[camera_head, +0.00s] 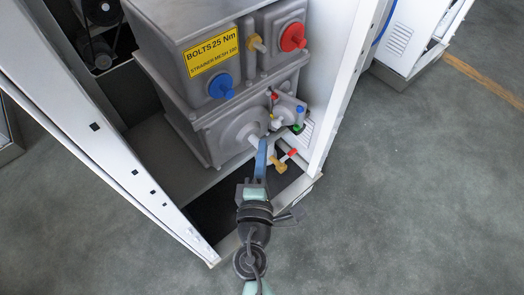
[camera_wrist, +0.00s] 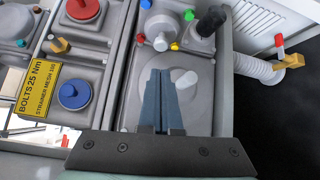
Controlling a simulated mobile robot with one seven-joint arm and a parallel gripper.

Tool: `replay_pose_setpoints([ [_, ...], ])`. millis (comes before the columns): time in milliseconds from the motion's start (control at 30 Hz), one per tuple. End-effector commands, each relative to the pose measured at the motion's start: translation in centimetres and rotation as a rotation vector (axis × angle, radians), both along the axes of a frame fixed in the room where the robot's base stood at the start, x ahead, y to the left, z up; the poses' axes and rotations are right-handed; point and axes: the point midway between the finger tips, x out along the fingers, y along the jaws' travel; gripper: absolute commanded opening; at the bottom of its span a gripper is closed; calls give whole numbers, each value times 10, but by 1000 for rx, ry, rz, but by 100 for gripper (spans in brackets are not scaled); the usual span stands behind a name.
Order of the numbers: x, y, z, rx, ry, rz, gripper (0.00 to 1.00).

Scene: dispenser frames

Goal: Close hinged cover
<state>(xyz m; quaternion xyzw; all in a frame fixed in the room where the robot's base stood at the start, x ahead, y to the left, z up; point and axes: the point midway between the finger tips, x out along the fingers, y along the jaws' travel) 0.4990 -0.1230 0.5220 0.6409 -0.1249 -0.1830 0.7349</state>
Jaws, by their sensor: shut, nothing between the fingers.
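My gripper (camera_head: 262,142) reaches into the open cabinet, its blue fingers together and empty. In the wrist view the fingertips (camera_wrist: 161,73) are over a grey panel (camera_wrist: 206,117), just left of a pale round knob (camera_wrist: 186,79). In the head view they overlap the front of the lower grey housing (camera_head: 206,137), near its round raised plate (camera_head: 232,132). Whether they touch it I cannot tell. No part clearly shows as the hinged cover, and no hinge is plain to see. The fingers and wrist hide part of the housing.
A blue knob (camera_head: 221,87) and red knob (camera_head: 292,37) stick out above. Small coloured fittings (camera_head: 297,127) and a yellow valve with a red end (camera_head: 281,163) are close right of the fingers. White cabinet panels (camera_head: 110,150) flank the opening. The floor right is clear.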

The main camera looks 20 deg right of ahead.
Motion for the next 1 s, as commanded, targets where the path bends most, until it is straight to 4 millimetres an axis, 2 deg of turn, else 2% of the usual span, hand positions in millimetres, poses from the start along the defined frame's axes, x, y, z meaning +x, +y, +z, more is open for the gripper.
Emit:
replay_pose_setpoints([
  [200,34,-16,-1,1,-3,-2,0],
  [400,53,-26,-2,1,-2,-2,0],
  [600,58,-28,-3,0,-1,0,0],
  [1000,57,-28,-3,1,-1,5,0],
])
